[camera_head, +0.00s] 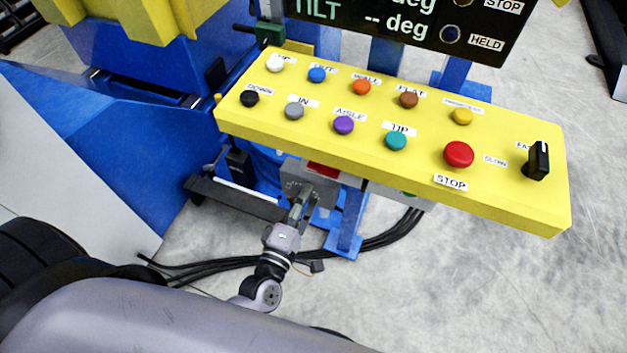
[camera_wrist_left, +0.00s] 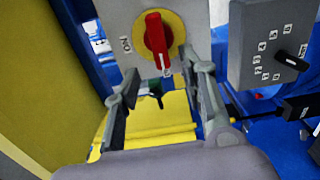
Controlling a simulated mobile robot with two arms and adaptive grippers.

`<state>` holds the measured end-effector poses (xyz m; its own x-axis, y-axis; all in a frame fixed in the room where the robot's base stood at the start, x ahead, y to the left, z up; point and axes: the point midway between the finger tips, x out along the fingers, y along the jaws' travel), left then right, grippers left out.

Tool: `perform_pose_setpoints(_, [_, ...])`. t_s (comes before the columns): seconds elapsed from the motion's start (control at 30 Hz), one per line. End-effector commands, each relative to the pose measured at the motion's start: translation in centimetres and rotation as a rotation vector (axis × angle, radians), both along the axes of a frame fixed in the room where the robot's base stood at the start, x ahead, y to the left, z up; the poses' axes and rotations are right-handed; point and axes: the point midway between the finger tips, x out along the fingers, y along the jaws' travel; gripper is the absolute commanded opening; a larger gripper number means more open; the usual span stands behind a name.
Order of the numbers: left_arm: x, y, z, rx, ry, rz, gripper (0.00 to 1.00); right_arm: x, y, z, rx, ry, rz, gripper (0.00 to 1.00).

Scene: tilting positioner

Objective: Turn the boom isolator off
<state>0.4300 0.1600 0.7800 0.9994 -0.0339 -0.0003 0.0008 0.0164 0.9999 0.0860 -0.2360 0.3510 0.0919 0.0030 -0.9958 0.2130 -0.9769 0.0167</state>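The boom isolator shows in the left wrist view as a red rotary handle (camera_wrist_left: 157,38) on a round yellow plate (camera_wrist_left: 176,30), fixed to a grey box (camera_wrist_left: 112,14). The handle lies nearly upright in that picture, with an ON label (camera_wrist_left: 125,44) to its left. A small mark sits by its lower end, too small to read. My left gripper (camera_wrist_left: 167,76) is open, its two fingers apart just below the handle with nothing between them. In the head view the left gripper (camera_head: 302,205) is at the grey box (camera_head: 297,172) under the yellow panel. My right gripper is not in view.
A yellow control panel (camera_head: 330,139) with several coloured buttons overhangs the box. A grey box with a black knob (camera_wrist_left: 291,61) stands right of the gripper in the wrist view. Black cables (camera_head: 385,238) run along the floor behind the gripper. Blue machine framework (camera_head: 120,140) is at left.

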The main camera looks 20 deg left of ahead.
Motion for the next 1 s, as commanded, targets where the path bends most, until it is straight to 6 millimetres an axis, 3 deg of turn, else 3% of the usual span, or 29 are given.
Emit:
perform_pose_setpoints(0.1, [-2.1, 0.0, 0.0, 0.001, 0.002, -0.002, 0.38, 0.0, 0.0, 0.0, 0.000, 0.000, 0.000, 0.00])
perform_pose_setpoints(0.3, [-3.7, 0.1, 0.0, 0.002, 0.000, 0.000, 0.38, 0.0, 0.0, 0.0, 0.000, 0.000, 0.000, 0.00])
perform_pose_setpoints(0.87, [-3.8, 0.1, 0.0, 0.001, 0.000, 0.000, 0.38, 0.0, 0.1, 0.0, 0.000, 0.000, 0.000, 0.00])
perform_pose_setpoints(1.0, [-3.9, -0.1, -1.8, 0.055, 0.034, -0.019, 0.38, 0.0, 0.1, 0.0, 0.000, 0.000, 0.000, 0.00])
